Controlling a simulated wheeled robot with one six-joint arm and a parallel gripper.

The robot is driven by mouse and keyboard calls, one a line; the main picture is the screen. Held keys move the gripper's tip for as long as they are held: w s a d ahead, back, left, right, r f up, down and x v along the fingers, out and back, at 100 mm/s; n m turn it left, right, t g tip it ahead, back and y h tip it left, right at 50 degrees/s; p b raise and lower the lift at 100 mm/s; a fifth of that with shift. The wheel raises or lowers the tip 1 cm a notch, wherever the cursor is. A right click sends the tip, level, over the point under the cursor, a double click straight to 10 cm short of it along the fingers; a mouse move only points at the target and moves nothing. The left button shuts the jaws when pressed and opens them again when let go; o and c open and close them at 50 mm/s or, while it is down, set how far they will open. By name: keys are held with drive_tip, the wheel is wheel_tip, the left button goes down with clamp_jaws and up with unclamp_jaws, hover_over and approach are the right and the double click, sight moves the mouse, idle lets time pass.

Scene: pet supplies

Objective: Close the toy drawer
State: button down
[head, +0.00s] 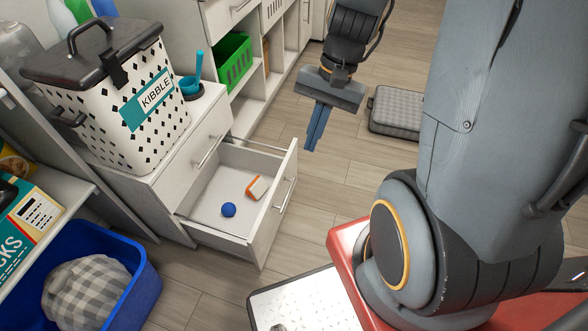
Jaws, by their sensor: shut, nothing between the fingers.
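The toy drawer (263,225) is pulled well out of a white cabinet in the head view. Its front panel faces right and carries a metal bar handle (286,195). Inside lie a blue ball (228,210) and a small orange and white block (257,188). My gripper (314,138) hangs above the floor, up and to the right of the drawer front. Its blue fingers are together, point down and hold nothing. It appears apart from the drawer.
A kibble bin (135,110) and a blue scoop (192,80) stand on the cabinet top. A shelf with a green basket (233,60) is behind. A blue tub (140,290) is at lower left. Floor right of the drawer is bare.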

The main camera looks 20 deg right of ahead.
drive_tip(key=w+d+f+m+t+y+b, duration=0.1)
drive_tip(key=w+d+f+m+t+b, duration=0.1)
drive_tip(key=w+d+f+m+b, duration=0.6)
drive_tip(key=w+d+f+m+t+y+b, duration=0.1)
drive_tip(key=w+f+m+t+y+b, duration=0.2)
drive_tip(key=f, duration=0.9)
drive_tip(key=w+d+f+m+t+b, duration=0.2)
drive_tip(key=w+d+f+m+b, duration=0.25)
drive_tip(key=f+m, duration=0.4)
drive_tip(key=n+b, duration=0.2)
drive_tip(key=b, duration=0.1)
approach(288, 162)
drive_tip(key=shift+m, duration=0.25)
drive_tip(key=shift+d+f+x, duration=0.1)
drive_tip(key=shift+d+x, duration=0.05)
drive_tip(key=shift+x, duration=1.3)
drive_tip(key=shift+d+f+x, duration=0.1)
drive_tip(key=shift+d+x, duration=0.05)
drive_tip(key=shift+x, duration=1.35)
drive_tip(key=shift+w, duration=0.15)
